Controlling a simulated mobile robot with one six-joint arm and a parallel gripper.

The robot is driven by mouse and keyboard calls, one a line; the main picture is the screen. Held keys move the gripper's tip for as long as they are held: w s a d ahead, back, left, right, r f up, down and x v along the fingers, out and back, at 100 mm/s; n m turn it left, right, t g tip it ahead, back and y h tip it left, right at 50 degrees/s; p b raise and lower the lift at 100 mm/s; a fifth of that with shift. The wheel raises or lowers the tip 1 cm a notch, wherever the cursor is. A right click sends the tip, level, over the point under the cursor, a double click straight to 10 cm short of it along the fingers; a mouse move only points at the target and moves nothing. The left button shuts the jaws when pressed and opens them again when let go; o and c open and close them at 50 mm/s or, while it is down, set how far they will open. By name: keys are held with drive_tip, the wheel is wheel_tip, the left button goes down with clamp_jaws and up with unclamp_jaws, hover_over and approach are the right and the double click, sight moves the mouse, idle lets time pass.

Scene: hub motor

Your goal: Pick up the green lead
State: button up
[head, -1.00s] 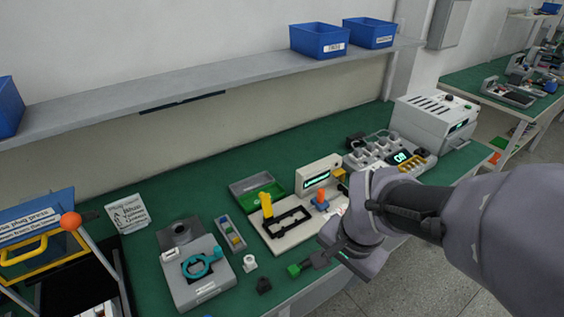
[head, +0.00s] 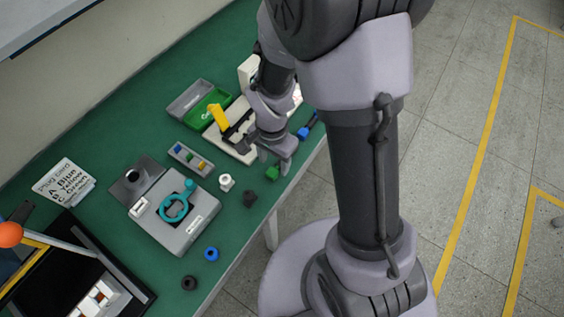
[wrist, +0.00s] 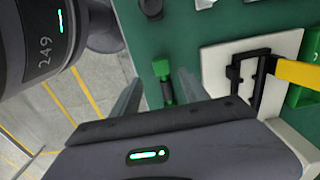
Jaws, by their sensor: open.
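The green lead (head: 272,173) lies on the green bench mat near its front edge, just below my gripper's fingertips. In the wrist view the green lead (wrist: 162,70) shows its green end and a darker body running toward my gripper; its near end is hidden behind the gripper body. My gripper (head: 275,162) is open and points down at the lead. In the wrist view the two fingers of my gripper (wrist: 157,90) stand on either side of the lead, apart from it. Whether the fingertips are down at the lead's height I cannot tell.
A white connector (head: 226,183) and a dark one (head: 249,198) stand left of the lead. A blue lead (head: 305,132) lies to its right. A white fixture plate with a yellow clamp (head: 219,117) is behind. A grey fixture (head: 190,236) with a teal ring is farther left.

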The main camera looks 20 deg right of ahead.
sight(273, 171)
drive_tip(key=f+b, duration=0.2)
drive_tip(key=f, duration=0.3)
drive_tip(key=shift+w+a+f+b, duration=0.15)
drive_tip(key=shift+a+b, duration=0.1)
drive_tip(key=shift+b, duration=0.15)
drive_tip(key=shift+c, duration=0.2)
clamp_jaws()
drive_tip(key=shift+r, duration=0.2)
